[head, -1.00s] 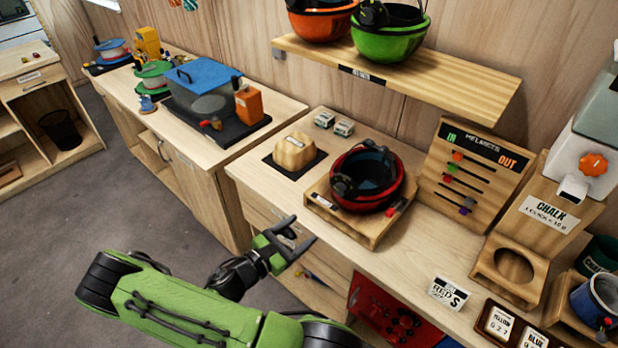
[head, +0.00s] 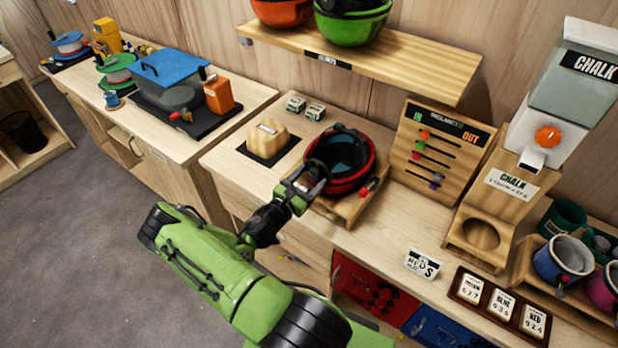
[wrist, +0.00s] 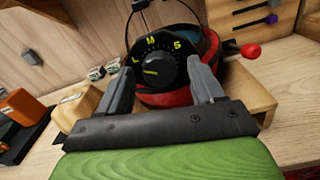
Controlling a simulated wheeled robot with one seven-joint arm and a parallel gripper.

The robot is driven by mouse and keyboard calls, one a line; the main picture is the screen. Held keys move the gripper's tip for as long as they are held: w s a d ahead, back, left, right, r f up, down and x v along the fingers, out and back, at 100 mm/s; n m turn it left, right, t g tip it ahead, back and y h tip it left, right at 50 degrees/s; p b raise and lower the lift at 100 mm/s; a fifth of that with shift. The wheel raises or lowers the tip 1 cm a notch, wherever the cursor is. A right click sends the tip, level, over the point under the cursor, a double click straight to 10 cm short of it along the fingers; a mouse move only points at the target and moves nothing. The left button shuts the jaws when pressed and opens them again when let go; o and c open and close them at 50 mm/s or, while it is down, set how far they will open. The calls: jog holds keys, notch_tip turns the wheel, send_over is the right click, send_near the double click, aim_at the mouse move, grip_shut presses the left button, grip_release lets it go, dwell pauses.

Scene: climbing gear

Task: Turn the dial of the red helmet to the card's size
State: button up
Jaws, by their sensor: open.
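The red helmet (head: 352,185) lies upside down on a wooden stand (head: 345,212) on the counter. Its black dial (wrist: 156,68) faces the wrist camera, marked L, M and S in yellow-green. The knob's light line lies nearly level, on the L side rather than at S. My gripper (head: 311,182) is at the helmet's near left side. In the wrist view my gripper (wrist: 161,82) is open, one finger on each side of the dial; I cannot tell whether they touch it. The white card (head: 422,264) stands on the counter and reads RED and S.
A red-ended lever (head: 369,187) sticks out at the stand's right. A tan block (head: 268,136) on a black mat stands left of the helmet. The helmets board (head: 441,155) and chalk dispenser (head: 545,150) stand to the right. A shelf (head: 370,65) with helmets hangs above.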

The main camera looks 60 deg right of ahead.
jog(key=c, duration=1.1)
